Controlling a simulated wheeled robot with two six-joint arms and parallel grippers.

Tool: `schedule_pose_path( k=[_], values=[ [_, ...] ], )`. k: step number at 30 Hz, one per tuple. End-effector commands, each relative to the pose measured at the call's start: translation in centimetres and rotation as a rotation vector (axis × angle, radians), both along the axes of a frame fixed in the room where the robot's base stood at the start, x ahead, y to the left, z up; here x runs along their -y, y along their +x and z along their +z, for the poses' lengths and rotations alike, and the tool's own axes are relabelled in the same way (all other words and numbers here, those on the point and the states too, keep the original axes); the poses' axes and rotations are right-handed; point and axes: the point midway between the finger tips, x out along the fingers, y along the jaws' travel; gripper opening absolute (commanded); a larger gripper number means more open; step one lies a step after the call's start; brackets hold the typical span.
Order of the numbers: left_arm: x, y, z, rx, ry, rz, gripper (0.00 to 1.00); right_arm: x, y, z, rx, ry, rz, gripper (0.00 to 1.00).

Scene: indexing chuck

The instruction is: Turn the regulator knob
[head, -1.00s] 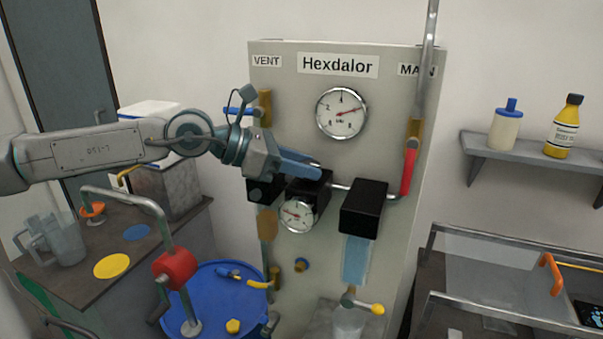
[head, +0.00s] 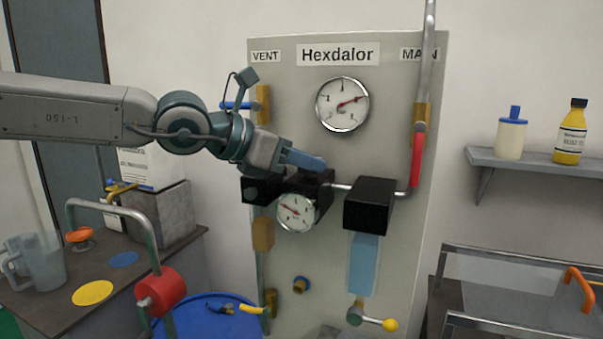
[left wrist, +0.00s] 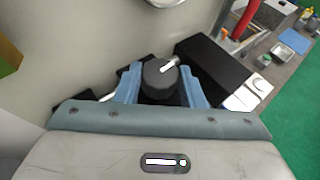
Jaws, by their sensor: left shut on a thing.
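The regulator knob (left wrist: 160,76) is a dark round knob with a white mark on top, seen in the left wrist view. My left gripper (left wrist: 158,82) has its blue fingers on both sides of the knob and is shut on it. In the head view my left gripper (head: 308,163) reaches in from the left at the panel's middle and hides the knob. A small gauge (head: 297,213) sits just below the gripper on the black regulator body. A large gauge (head: 342,104) is higher on the grey Hexdalor panel (head: 390,65). My right gripper is not in view.
A black block (head: 369,205) and a red-handled pipe (head: 416,160) stand right of the gripper. A yellow-tipped valve (head: 388,324) is below. A shelf (head: 540,163) with bottles is at right.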

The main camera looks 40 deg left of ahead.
Motion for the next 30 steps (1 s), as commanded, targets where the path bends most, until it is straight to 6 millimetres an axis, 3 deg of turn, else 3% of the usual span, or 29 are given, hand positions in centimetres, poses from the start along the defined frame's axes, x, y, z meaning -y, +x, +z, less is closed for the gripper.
schedule_pose_path(
  k=[9,10,13,23,30],
  values=[
    [0.0,0.0,0.1,0.002,-0.001,0.002,0.13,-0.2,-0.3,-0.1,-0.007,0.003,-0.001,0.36],
    [0.0,0.0,0.1,0.002,-0.001,0.002,0.39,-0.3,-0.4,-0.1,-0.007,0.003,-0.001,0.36],
    [0.0,0.0,0.1,0.001,-0.001,0.002,0.57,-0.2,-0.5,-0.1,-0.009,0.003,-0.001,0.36],
    [0.0,-0.1,0.1,0.001,-0.001,0.001,0.57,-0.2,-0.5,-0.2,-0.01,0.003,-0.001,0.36],
    [-0.7,-1.6,0.7,0.005,-0.005,0.003,0.57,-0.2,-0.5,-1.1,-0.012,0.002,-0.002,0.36]
  ],
)
